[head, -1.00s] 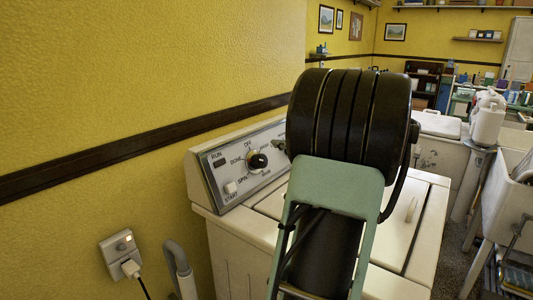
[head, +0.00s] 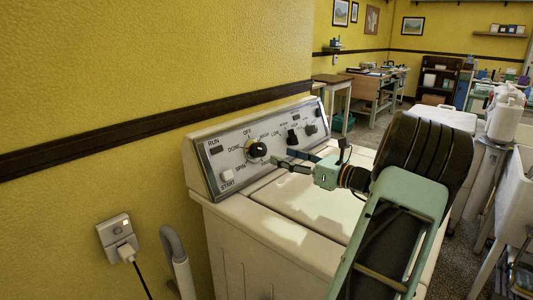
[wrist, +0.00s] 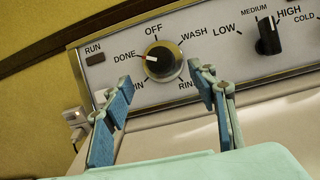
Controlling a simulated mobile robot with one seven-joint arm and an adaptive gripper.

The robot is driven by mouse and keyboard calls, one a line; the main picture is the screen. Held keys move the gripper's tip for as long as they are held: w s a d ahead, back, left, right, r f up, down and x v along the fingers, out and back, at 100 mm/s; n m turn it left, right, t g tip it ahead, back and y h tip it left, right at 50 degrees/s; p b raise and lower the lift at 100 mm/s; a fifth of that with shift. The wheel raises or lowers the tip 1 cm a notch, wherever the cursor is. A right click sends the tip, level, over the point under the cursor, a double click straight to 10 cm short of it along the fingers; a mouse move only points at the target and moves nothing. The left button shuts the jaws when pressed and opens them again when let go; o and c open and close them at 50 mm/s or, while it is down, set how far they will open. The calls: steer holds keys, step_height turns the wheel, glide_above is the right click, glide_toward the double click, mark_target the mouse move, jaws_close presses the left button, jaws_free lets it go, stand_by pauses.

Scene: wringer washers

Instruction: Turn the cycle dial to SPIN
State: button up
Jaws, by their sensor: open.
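The cycle dial (head: 257,150) is a round black knob with a pale rim on the washer's sloped control panel (head: 212,180). In the wrist view the dial (wrist: 163,61) has OFF above, WASH and RINSE at right, DONE at left and SPIN at lower left. Its white mark points left, toward DONE. My gripper (head: 279,162) is just right of the dial in the head view. In the wrist view my gripper (wrist: 160,77) is open, its blue-padded fingers apart below and either side of the dial. Nothing is between them. The SPIN and RINSE labels are partly covered by the fingers.
A second black knob (wrist: 268,36) marked LOW, MEDIUM, HIGH is right of the dial. The START button (head: 227,175) and RUN lamp (head: 216,149) are at the panel's left. A wall outlet (head: 118,232) and grey hose (head: 175,255) are left of the washer.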

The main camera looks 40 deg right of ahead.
mark_target(263, 149)
steer(key=w, duration=0.5)
steer(key=w+a, duration=0.1)
steer(key=w, duration=0.2)
steer(key=shift+w+b, duration=0.3)
steer(key=shift+b, duration=0.1)
steer(key=c, duration=1.2)
steer(key=shift+o, duration=0.2)
steer(key=shift+n, duration=0.4)
steer(key=n+y, duration=0.1)
steer(key=n, duration=0.2)
steer(key=n+g+y+p, duration=0.1)
steer(key=n+y, duration=0.1)
steer(key=n, duration=0.2)
steer(key=n+g, duration=0.1)
steer(key=n, duration=0.2)
steer(key=n+g+y+p, duration=0.1)
steer(key=n, duration=0.2)
steer(key=shift+r, duration=0.1)
steer(key=shift+n+g+y, duration=0.3)
steer(key=shift+g, duration=0.1)
